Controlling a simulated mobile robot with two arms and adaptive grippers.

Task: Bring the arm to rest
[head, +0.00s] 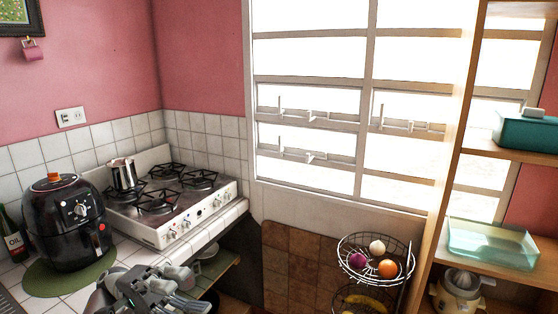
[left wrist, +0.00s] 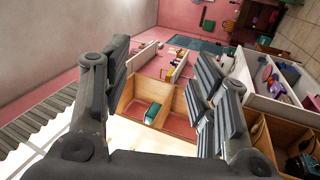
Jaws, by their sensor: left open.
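My left gripper (head: 165,290) shows at the bottom of the head view, in front of the tiled counter's front edge. In the left wrist view its two fingers (left wrist: 160,95) stand well apart with nothing between them, so it is open and empty. Beyond the fingers are a wooden shelf unit and the room. My right gripper is in neither view.
A black air fryer (head: 68,222) stands on a green mat at the left. A white stove (head: 168,235) with a metal pot (head: 123,173) is behind the gripper. A wire fruit basket (head: 343,266) and a wooden shelf (head: 448,160) are at the right.

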